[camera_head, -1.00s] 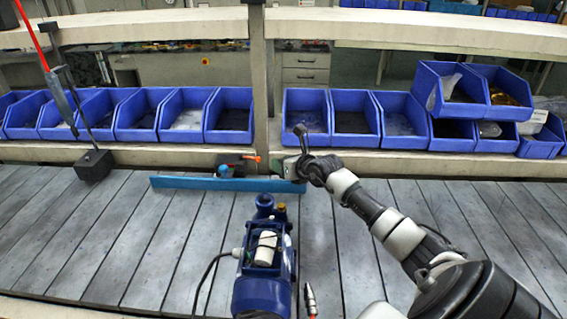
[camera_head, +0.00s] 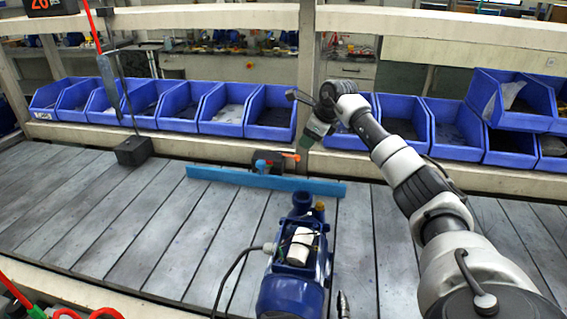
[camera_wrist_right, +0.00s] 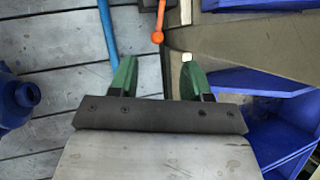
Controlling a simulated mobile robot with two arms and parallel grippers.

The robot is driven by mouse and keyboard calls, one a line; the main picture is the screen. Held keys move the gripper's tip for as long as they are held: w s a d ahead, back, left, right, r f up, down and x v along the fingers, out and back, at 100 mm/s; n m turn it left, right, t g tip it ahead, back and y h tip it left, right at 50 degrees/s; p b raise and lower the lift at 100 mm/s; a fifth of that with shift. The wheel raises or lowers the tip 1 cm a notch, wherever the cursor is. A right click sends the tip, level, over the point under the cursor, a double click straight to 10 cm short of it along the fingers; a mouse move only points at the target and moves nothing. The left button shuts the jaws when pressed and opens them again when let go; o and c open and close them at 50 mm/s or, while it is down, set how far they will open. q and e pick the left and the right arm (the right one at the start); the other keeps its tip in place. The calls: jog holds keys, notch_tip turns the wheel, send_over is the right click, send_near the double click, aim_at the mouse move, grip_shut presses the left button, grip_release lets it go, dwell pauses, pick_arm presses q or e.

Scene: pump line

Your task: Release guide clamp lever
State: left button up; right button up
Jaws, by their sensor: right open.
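The guide clamp (camera_head: 268,160) is a dark block with an orange lever (camera_head: 292,157) pointing right. It stands at the far edge of the conveyor, behind a long blue guide bar (camera_head: 265,180). My right gripper (camera_head: 308,139) is just above and to the right of the lever, pointing down, apart from it. In the right wrist view my right gripper (camera_wrist_right: 158,63) has its green fingers spread and empty. The lever's round orange knob (camera_wrist_right: 158,37) shows beyond the fingertips, about midway between them. The blue bar (camera_wrist_right: 108,30) passes to the left. My left gripper is out of view.
A blue pump (camera_head: 297,250) with a black cable stands on the slatted conveyor (camera_head: 140,225) below the guide. Blue bins (camera_head: 220,107) line the shelf behind. A black block (camera_head: 134,150) with a rod stands left.

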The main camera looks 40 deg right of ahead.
aim_at(298, 156)
jog(key=shift+n+g, duration=0.5)
jog(key=shift+n, duration=0.1)
jog(key=x, duration=0.9)
jog(key=shift+d, duration=0.15)
grip_shut()
